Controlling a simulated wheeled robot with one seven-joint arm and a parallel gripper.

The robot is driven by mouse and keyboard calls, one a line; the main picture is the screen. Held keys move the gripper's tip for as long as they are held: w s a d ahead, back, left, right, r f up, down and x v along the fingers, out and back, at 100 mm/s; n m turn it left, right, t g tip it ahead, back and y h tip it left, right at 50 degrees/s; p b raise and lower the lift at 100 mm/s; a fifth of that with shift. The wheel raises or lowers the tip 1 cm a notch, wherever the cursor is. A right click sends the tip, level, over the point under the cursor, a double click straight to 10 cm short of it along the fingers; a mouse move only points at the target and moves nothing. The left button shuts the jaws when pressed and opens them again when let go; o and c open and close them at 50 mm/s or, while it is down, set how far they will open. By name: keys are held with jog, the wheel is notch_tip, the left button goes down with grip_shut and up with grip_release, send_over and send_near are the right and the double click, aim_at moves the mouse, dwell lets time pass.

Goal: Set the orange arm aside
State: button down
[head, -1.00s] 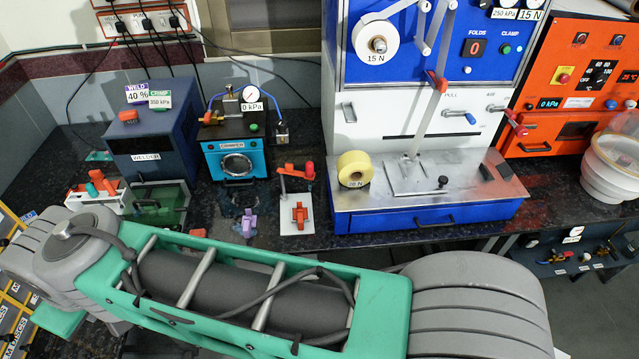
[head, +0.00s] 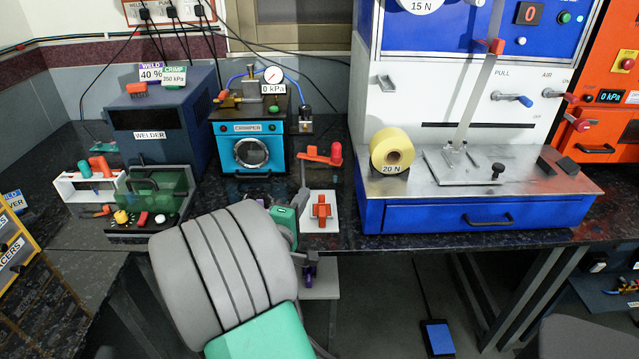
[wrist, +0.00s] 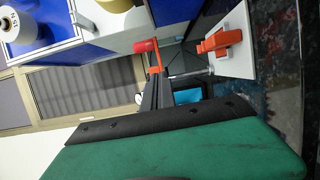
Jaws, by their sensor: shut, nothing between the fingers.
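The orange arm (head: 318,157) is a short bar with a red knob at its right end, carried on a grey post. It stands at the back of a small white plate (head: 333,222) that has an orange block (head: 321,208) on it. In the wrist view the orange arm (wrist: 157,58) and the orange block (wrist: 218,42) also show. My gripper (wrist: 157,76) is shut and empty, with its dark fingers pointing at the orange arm. The fingertips look close to it; I cannot tell whether they touch. In the head view my wrist hides most of the gripper.
A blue crimper (head: 245,150) stands behind and left, with a dark blue welder (head: 165,125) beyond it. A yellow roll (head: 392,150) sits on the metal-topped machine (head: 475,180) at right. My grey arm links cover the bench's front edge.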

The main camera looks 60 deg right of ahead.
aim_at(325, 162)
jog(key=w+d+p, duration=0.1)
jog(key=d+p, duration=0.1)
jog(key=d, duration=1.1)
jog(key=shift+w+r, duration=0.15)
jog(key=shift+w, duration=0.25)
jog(key=shift+d, duration=0.1)
jog(key=shift+s+d, duration=0.2)
jog(key=shift+d, duration=0.35)
jog(key=shift+a, duration=0.1)
